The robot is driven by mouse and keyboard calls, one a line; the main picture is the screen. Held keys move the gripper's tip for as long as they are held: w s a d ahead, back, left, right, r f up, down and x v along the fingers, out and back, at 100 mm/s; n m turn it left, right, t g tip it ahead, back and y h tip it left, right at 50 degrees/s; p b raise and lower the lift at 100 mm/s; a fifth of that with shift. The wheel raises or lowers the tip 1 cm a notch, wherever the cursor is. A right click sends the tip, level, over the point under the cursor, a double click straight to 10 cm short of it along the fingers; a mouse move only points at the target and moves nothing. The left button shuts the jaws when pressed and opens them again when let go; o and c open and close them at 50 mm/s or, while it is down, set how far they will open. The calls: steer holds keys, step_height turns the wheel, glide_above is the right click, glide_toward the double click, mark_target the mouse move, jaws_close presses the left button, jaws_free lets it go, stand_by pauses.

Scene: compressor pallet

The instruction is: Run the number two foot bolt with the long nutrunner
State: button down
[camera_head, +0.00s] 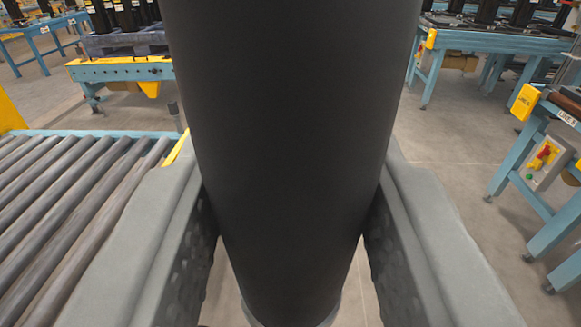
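A large matte black cylinder (290,120), which looks like the body of the long nutrunner, fills the middle of the view from the top edge to the bottom. It narrows slightly downward, and a lighter grey rim shows at its lower end. My gripper (289,245) has one grey finger on each side of it, and the dark textured pads press against its sides. The number two foot bolt cannot be made out. The cylinder hides whatever lies straight ahead, and its tip is out of view.
A roller conveyor (70,205) runs close on the left. A blue table with a control box (544,163) stands at the right. Black units on a pallet (125,42) sit at the back left, and another blue bench (490,42) at the back right. Grey floor (450,150) is clear between.

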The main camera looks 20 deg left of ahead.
mark_target(290, 323)
steer(key=shift+f, duration=1.8)
stand_by(2.7)
